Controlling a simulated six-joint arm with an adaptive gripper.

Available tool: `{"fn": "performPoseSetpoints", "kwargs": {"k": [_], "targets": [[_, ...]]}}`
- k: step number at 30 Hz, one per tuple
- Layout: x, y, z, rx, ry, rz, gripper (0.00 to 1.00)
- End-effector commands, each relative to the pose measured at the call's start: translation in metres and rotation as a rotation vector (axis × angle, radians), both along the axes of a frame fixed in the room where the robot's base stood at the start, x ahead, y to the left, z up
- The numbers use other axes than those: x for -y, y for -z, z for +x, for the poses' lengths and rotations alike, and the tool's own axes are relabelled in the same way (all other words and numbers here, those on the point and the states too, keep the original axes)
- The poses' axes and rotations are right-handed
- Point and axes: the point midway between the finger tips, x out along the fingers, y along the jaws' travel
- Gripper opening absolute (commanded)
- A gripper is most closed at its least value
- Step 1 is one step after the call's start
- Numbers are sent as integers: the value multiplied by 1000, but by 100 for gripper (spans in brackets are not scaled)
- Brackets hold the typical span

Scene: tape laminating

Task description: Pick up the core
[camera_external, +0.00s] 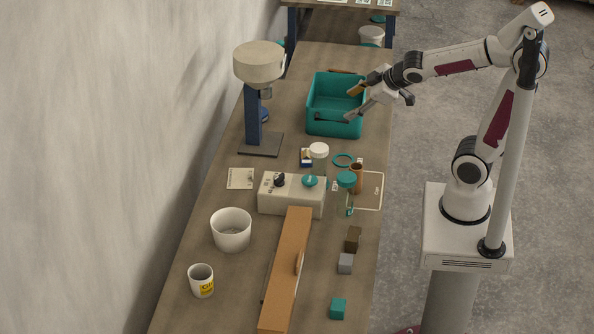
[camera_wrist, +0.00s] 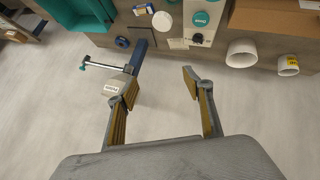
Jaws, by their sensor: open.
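A brown upright tube (camera_external: 356,178), which looks like the core, stands at the table's right side on an outlined rectangle (camera_external: 371,203). A green-lidded jar (camera_external: 346,181) stands close in front of it and hides part of it. I cannot make the tube out in the wrist view. My gripper (camera_external: 351,102) is open over the teal bin (camera_external: 335,130), farther back than the tube and well apart from it. In the wrist view my gripper (camera_wrist: 160,84) has its fingers spread with nothing between them.
A press with a blue post (camera_external: 251,115) stands at the back left. A white-lidded jar (camera_external: 319,154), a teal ring (camera_external: 343,160) and a control box (camera_external: 290,195) are near the tube. A long brown box (camera_external: 287,265), white pot (camera_external: 231,232), mug (camera_external: 201,281) and small blocks (camera_external: 345,263) lie nearer.

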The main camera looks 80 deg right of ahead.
Motion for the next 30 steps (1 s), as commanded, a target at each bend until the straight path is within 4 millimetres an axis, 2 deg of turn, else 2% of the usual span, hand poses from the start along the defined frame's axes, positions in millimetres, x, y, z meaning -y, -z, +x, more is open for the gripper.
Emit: {"fn": "performPoseSetpoints", "kwargs": {"k": [6, 15, 24, 30], "targets": [[35, 8, 37, 28, -67, -100, 51], [69, 29, 79, 60, -206, -194, 51], [87, 64, 107, 93, -372, -221, 51], [91, 93, 115, 124, -489, -199, 51]]}}
